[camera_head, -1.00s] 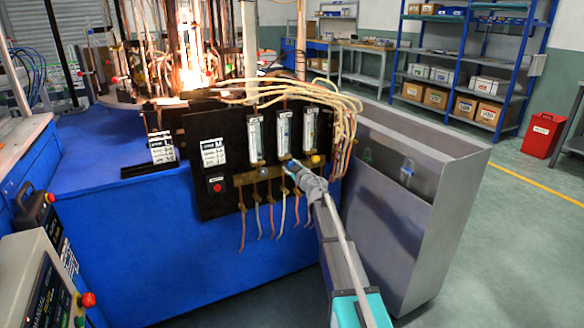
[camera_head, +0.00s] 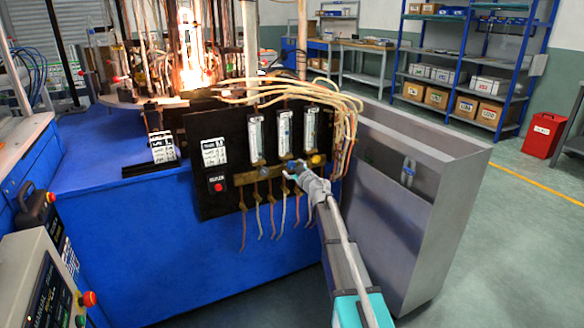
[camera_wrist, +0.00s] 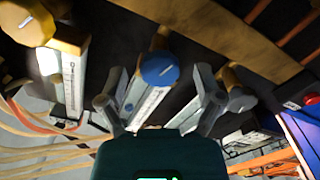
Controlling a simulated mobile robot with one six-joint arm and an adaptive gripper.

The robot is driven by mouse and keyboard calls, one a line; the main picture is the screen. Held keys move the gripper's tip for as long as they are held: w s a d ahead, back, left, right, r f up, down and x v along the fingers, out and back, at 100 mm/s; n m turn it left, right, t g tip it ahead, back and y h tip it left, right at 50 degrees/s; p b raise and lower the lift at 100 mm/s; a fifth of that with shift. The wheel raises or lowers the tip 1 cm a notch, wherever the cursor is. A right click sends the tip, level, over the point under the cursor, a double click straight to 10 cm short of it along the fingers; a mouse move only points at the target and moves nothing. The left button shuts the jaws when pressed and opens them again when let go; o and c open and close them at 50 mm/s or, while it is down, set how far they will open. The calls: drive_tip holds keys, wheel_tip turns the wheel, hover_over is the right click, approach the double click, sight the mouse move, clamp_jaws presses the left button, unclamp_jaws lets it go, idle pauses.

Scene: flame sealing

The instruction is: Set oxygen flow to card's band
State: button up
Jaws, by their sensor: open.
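The black gas panel (camera_head: 232,134) carries three upright flowmeters, left (camera_head: 256,140), middle (camera_head: 284,134) and right (camera_head: 311,128). A white printed card (camera_head: 213,152) is on its left part; its text is too small to read. My gripper (camera_head: 292,172) is open in front of the middle flowmeter's lower end. In the wrist view, my open fingers (camera_wrist: 158,92) lie on either side of the blue knob (camera_wrist: 160,70), which appears farther off, between the tips. A yellow knob (camera_wrist: 30,22) is at upper left and a grey knob (camera_wrist: 240,99) at right. The float levels are not readable.
Yellowish hoses (camera_head: 300,92) arch over the panel's top right. Thin tubes (camera_head: 271,213) hang below it. A red button (camera_head: 217,186) sits at lower left of the panel. A tall grey metal bin (camera_head: 430,215) stands close to the right of my arm. A bright flame (camera_head: 190,65) burns behind.

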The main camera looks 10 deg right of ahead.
drive_tip(key=v, duration=1)
drive_tip(key=shift+s, duration=0.15)
drive_tip(key=f+m+t+b, duration=0.1)
drive_tip(key=m+b, duration=0.1)
drive_tip(key=b, duration=0.2)
drive_tip(key=f+m+t+y+b, duration=0.1)
drive_tip(key=f+m+b, duration=0.1)
drive_tip(key=b, duration=0.2)
drive_tip(key=s+f+m+t+b, duration=0.1)
drive_tip(key=f+t+b, duration=0.1)
drive_tip(key=b, duration=0.2)
drive_tip(key=shift+d+f+m, duration=0.1)
drive_tip(key=shift+d+m, duration=0.05)
drive_tip(key=shift+m, duration=0.25)
drive_tip(key=shift+w, duration=0.1)
drive_tip(key=p+x, duration=0.5)
drive_tip(key=x, duration=0.8)
drive_tip(key=shift+w+r, duration=0.2)
drive_tip(key=shift+r, duration=0.1)
